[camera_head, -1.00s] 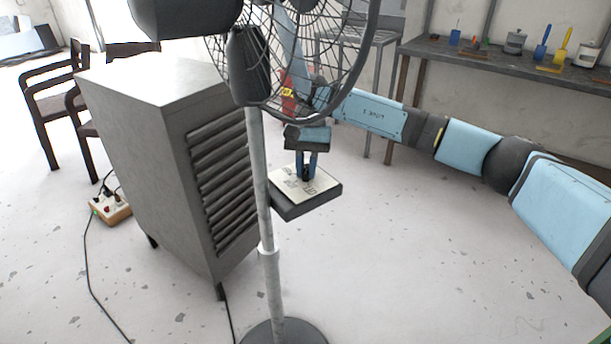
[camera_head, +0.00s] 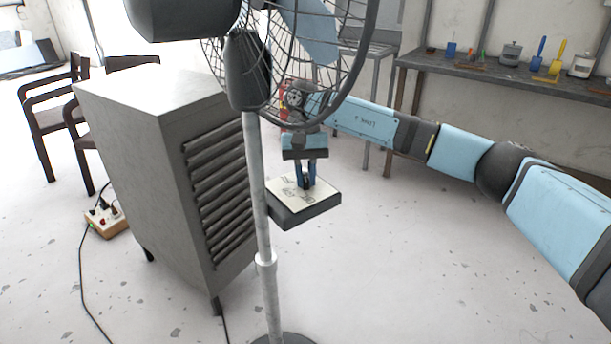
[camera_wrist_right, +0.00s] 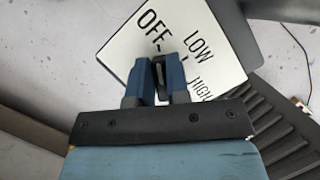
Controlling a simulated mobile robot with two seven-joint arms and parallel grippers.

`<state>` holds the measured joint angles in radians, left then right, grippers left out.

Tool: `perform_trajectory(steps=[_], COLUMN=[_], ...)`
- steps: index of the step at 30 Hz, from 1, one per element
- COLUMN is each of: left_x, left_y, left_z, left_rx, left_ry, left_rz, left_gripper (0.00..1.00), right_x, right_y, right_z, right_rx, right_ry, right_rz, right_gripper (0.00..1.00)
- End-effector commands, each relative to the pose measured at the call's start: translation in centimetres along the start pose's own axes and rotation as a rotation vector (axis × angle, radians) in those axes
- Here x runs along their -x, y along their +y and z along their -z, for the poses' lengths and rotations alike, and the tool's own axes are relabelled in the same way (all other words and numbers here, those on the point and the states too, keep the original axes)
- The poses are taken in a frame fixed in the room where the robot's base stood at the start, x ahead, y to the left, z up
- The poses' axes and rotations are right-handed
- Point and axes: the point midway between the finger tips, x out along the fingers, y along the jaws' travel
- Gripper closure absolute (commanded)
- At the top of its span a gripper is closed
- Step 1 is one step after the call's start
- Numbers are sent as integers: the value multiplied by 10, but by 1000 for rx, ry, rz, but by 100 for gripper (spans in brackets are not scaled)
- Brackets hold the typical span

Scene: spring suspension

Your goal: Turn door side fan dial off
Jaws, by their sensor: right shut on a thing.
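The fan's control box (camera_head: 318,206) sits beside the fan's pole and has a light label plate with a dial on top. In the right wrist view the plate (camera_wrist_right: 180,30) reads OFF, LOW and HIGH. My right gripper (camera_head: 306,184) comes down on the plate from above. In the right wrist view its two blue fingers (camera_wrist_right: 159,78) are shut on the dark dial (camera_wrist_right: 159,72). The dial's end is close to the marks by OFF and LOW; the fingers hide part of it, so its exact setting is unclear. My left gripper is not in view.
The fan's cage (camera_head: 345,50) and pole (camera_head: 257,180) stand in front of my right arm. A grey louvred cabinet (camera_head: 150,130) is left of the pole. A workbench (camera_head: 480,72) with tools is at the back right. Open floor lies at the lower right.

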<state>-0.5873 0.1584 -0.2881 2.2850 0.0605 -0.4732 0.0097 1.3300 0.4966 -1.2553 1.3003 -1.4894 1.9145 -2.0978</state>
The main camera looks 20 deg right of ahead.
Motion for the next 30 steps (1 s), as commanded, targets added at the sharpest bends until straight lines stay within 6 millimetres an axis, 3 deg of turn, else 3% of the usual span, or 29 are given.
perform_trajectory(steps=[1,4,14,20,30], left_x=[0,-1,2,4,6], left_y=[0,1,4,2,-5], left_z=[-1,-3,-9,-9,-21], left_rx=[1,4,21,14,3], left_ry=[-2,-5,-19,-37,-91], left_rz=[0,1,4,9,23], left_gripper=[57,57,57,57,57], right_x=[-1,-1,3,32,55], right_y=[0,0,0,-1,-2], right_z=[0,0,0,-1,59], right_rx=[0,0,-1,0,-3], right_ry=[-1,-1,0,3,-1], right_rz=[-1,-1,0,1,0], right_gripper=[82,59,58,58,58])
